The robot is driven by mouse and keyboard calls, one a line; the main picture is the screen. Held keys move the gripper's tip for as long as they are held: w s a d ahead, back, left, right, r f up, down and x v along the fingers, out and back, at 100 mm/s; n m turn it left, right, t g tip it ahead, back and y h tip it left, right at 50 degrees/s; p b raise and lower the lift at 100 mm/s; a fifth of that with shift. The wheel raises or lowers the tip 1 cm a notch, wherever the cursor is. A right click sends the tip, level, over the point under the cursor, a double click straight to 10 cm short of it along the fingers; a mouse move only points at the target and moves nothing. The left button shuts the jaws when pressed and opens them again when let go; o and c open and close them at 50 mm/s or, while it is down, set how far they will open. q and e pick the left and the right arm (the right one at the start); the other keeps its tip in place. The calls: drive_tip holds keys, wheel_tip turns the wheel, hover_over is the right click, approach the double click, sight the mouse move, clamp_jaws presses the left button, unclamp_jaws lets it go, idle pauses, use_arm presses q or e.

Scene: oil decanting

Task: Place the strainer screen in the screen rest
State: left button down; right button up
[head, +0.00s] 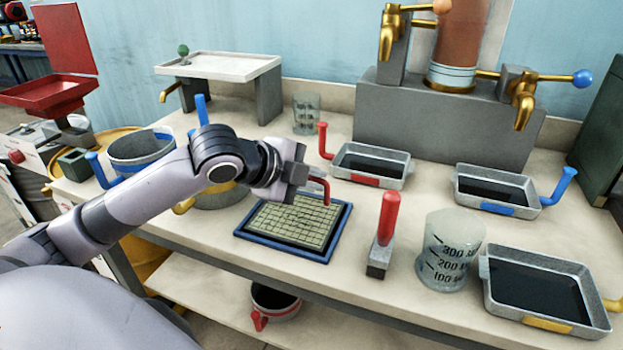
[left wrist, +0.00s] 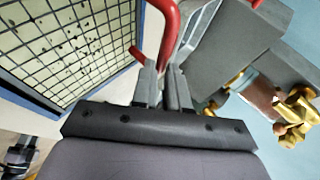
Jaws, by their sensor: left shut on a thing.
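The strainer screen (head: 295,222) is a flat, pale yellowish panel with a dark grid and a red handle. It lies level within the outline of the blue-edged screen rest (head: 243,237) at the front middle of the bench. My left gripper (head: 303,178) is above the screen's far right side, shut on the red handle. In the left wrist view, the fingers (left wrist: 163,72) close on the red handle (left wrist: 166,32), and the grid (left wrist: 68,45) is at the left. I cannot tell whether the screen rests fully on the base. My right gripper is not in view.
A red-handled tool (head: 386,232) and a measuring beaker (head: 450,250) stand right of the rest. Shallow pans with dark liquid (head: 371,165) stand further right. A blue-banded pot (head: 141,150) is at left, behind my arm. Bare bench lies just right of the rest.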

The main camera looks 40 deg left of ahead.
use_arm(q)
drive_tip(key=c, duration=1.1)
unclamp_jaws()
drive_tip(key=shift+c, duration=0.2)
drive_tip(key=v, duration=0.6)
drive_tip(key=shift+f, duration=0.1)
drive_tip(key=b+v, duration=0.1)
drive_tip(key=v, duration=0.5)
